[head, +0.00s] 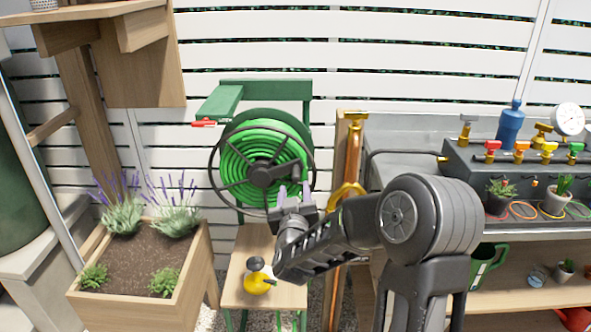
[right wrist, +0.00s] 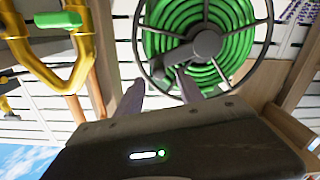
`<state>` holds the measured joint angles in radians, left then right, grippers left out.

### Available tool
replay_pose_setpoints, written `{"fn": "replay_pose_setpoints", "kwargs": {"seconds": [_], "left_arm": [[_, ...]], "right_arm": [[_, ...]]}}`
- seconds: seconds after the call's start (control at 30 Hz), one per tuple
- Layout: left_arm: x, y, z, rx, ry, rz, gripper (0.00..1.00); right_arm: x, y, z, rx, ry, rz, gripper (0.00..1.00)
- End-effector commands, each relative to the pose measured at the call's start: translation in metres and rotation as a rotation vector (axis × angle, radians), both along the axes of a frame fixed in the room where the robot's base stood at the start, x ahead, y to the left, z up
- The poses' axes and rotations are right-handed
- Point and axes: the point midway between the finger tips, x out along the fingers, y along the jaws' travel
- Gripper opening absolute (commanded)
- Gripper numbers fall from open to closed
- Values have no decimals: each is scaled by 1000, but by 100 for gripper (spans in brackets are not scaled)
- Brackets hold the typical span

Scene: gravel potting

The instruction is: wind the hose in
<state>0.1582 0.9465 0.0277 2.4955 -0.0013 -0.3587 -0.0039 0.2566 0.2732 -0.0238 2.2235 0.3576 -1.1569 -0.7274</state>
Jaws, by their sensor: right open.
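The hose reel (head: 309,150) hangs on a green stand, with the green hose (head: 240,150) wound in coils behind a dark spoked wheel. A dark crank arm (head: 279,172) reaches from the hub toward the right side of the wheel. My right gripper (head: 294,192) is open in front of the wheel's lower right. In the right wrist view, its two pale fingers (right wrist: 158,82) stand apart below the crank's outer end (right wrist: 158,70). I cannot tell whether they touch it. A red piece (head: 204,123) sits at the left end of the stand's green arm. My left gripper is not in view.
A small wooden stool (head: 232,293) with a yellow, dark-topped item (head: 257,282) stands below the reel. A lavender planter (head: 196,262) is at left.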

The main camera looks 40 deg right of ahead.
Motion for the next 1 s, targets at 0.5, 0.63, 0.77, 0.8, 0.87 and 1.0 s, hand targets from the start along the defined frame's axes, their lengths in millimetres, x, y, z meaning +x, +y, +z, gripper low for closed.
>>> {"fn": "replay_pose_setpoints", "kwargs": {"seconds": [0.5, 0.63, 0.77, 0.8, 0.87, 1.0], "left_arm": [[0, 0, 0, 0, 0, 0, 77], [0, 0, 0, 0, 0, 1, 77], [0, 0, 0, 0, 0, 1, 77], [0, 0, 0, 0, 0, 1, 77], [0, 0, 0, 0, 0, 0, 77], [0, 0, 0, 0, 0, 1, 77]], "right_arm": [[8, -8, 2, -13, -2, -7, 44], [21, -18, 2, -13, -2, -7, 44], [38, -31, 2, -12, -3, -8, 44], [43, -35, 2, -12, -3, -8, 44], [50, -39, 2, -11, -2, -7, 44], [60, -47, 2, -11, -2, -5, 44]]}}
